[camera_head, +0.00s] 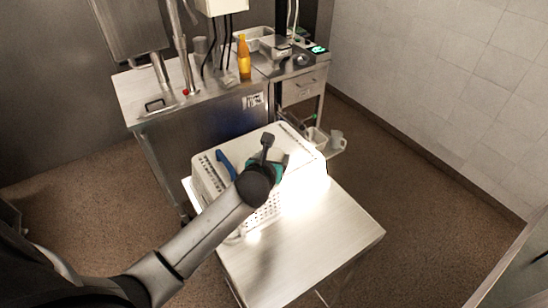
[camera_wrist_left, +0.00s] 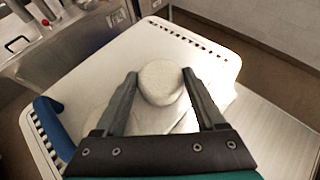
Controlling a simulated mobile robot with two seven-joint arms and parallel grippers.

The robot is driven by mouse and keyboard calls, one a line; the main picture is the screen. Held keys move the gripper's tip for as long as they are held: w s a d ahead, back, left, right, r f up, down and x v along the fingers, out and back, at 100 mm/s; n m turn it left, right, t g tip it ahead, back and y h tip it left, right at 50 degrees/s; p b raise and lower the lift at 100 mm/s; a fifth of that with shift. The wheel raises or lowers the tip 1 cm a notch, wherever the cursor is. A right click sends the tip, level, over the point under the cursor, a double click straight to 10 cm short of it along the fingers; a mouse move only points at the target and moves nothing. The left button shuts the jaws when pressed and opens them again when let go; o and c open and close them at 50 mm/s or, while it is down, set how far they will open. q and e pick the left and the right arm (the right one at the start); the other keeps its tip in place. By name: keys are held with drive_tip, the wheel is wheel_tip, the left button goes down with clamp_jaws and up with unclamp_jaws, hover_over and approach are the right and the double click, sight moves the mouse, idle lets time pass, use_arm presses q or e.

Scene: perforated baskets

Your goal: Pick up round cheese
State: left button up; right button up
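The round cheese (camera_wrist_left: 160,84) is a pale, short cylinder. In the left wrist view it sits at the middle, over a white perforated basket (camera_wrist_left: 215,50). My left gripper (camera_wrist_left: 160,74) is open, one dark finger on each side of the cheese. The gaps at the fingertips look narrow, and I cannot tell whether either finger touches it. In the head view my left gripper (camera_head: 268,148) is over the basket (camera_head: 207,180), and I cannot make out the cheese there. My right gripper is not in view.
A blue piece (camera_wrist_left: 52,122) sits at the basket's left edge. The basket stands on a steel table (camera_head: 320,240) with bare top in front. Behind is a steel counter (camera_head: 165,105) with an orange bottle (camera_head: 244,60).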

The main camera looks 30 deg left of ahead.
use_arm(q)
drive_tip(key=c, duration=0.7)
drive_tip(key=shift+c, duration=0.6)
drive_tip(key=shift+r, duration=0.1)
